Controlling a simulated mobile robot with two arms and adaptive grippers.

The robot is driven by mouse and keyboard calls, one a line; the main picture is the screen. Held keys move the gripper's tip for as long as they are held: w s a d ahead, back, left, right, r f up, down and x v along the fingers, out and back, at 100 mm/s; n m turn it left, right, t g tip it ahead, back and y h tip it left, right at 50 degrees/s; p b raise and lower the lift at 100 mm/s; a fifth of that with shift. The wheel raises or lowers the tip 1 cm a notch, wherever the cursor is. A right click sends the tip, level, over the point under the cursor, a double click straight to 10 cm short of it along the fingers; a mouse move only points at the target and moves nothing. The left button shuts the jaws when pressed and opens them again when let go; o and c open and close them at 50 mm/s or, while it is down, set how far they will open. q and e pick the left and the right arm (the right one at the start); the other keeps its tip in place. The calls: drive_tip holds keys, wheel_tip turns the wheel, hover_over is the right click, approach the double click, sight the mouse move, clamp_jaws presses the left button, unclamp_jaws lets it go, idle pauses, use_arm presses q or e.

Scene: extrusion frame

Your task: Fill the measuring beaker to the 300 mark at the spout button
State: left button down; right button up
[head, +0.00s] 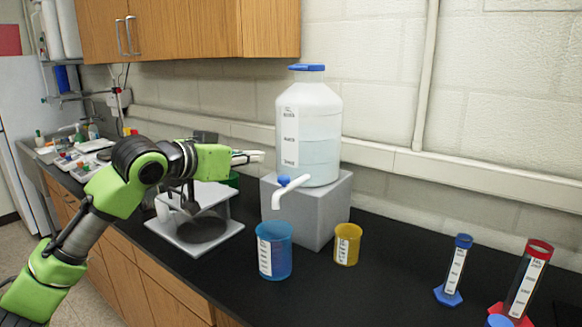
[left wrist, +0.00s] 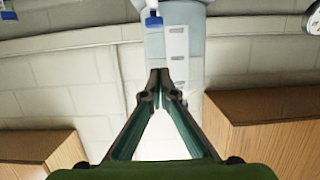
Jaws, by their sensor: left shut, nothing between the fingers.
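A clear plastic carboy (head: 318,118) with liquid in it stands on a grey block. Its white spout (head: 278,198) points down at the front left, with a blue button (head: 284,181) on top. The blue button also shows near the top of the left wrist view (left wrist: 152,20). A blue translucent beaker (head: 285,262) with a white scale label stands on the counter below the spout. I cannot tell its fill level. My left gripper (head: 262,156) is shut and empty, above and left of the button, apart from it. Its closed fingertips (left wrist: 159,76) show before the carboy.
A smaller yellow beaker (head: 352,250) stands right of the blue one. The grey block (head: 318,222) carries the carboy. A white stand-like device (head: 225,205) is below my left arm. Blue (head: 457,265) and red (head: 530,278) cylinders stand at right. Wooden cabinets (head: 190,30) hang above.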

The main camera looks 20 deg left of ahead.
use_arm(q)
drive_tip(key=p, duration=0.4)
hover_over(284, 179)
drive_tip(key=a, duration=0.2)
drive_tip(key=shift+s+d+f, duration=0.15)
drive_tip(key=shift+f, duration=0.55)
drive_tip(key=f, duration=0.2)
drive_tip(key=shift+w+d+f, duration=0.1)
drive_tip(key=shift+w+f, duration=0.15)
drive_tip(key=shift+f, duration=0.15)
drive_tip(key=shift+s+f, duration=0.15)
drive_tip(key=shift+f, duration=0.6)
use_arm(e)
drive_tip(key=s+r, duration=0.1)
drive_tip(key=r, duration=0.1)
drive_tip(key=s+r, duration=0.2)
drive_tip(key=shift+a+r, duration=0.15)
drive_tip(key=shift+r, duration=0.05)
use_arm(q)
drive_tip(key=shift+f, duration=0.1)
